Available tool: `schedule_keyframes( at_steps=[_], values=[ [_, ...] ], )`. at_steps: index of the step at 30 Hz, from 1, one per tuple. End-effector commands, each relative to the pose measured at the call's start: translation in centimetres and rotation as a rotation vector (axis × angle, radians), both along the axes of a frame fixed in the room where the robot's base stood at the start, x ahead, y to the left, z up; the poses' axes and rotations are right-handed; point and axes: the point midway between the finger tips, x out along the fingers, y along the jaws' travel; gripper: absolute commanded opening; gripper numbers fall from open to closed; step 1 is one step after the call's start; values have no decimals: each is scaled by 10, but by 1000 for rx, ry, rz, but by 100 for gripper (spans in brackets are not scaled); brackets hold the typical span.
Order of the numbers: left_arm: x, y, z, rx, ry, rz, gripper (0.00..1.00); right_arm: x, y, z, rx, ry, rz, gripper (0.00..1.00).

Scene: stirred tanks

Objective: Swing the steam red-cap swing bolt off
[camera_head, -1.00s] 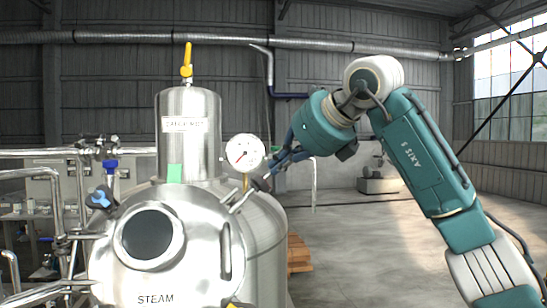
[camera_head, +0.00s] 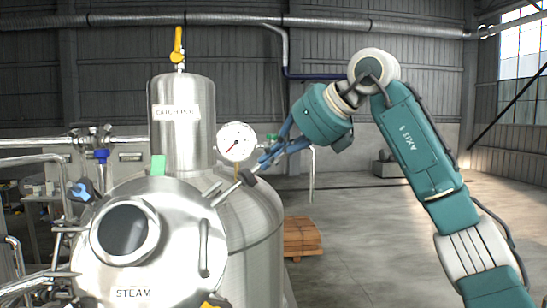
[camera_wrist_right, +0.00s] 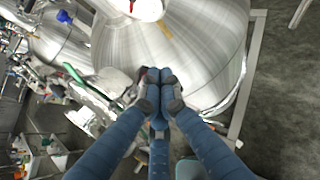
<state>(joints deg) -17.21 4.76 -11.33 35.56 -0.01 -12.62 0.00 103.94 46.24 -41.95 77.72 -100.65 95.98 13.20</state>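The steam lid (camera_head: 190,255), a round steel cover marked STEAM with a dark sight glass, faces me on the tank. A metal swing bolt (camera_head: 222,194) stands tilted at its upper right edge. My right gripper (camera_head: 248,177) reaches in from the right, its dark fingertips at the bolt's outer end. In the right wrist view the blue fingers of my right gripper (camera_wrist_right: 158,82) are drawn together at their grey tips. They appear closed around the bolt's end; no red cap shows, and the fingers hide that spot. My left gripper is out of view.
A blue-cap bolt (camera_head: 82,190) is at the lid's left and a yellow cap (camera_head: 213,300) at its bottom. A pressure gauge (camera_head: 236,142) stands close above my right gripper, beside the catch pot (camera_head: 182,135).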

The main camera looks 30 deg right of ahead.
Motion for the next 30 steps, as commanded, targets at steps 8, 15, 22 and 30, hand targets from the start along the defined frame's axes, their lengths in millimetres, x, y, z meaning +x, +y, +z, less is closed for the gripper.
schedule_keyframes(
  at_steps=[8, 15, 22, 30],
  values=[
    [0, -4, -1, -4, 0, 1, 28, 2, 3, -9, -7, 18, 5, 27],
    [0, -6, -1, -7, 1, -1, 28, 1, 3, -8, -7, 17, 5, 27],
    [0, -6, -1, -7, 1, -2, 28, 1, 2, -7, -6, 14, 4, 27],
    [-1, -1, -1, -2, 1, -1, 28, -7, -2, 3, -4, 7, 2, 27]
  ],
)
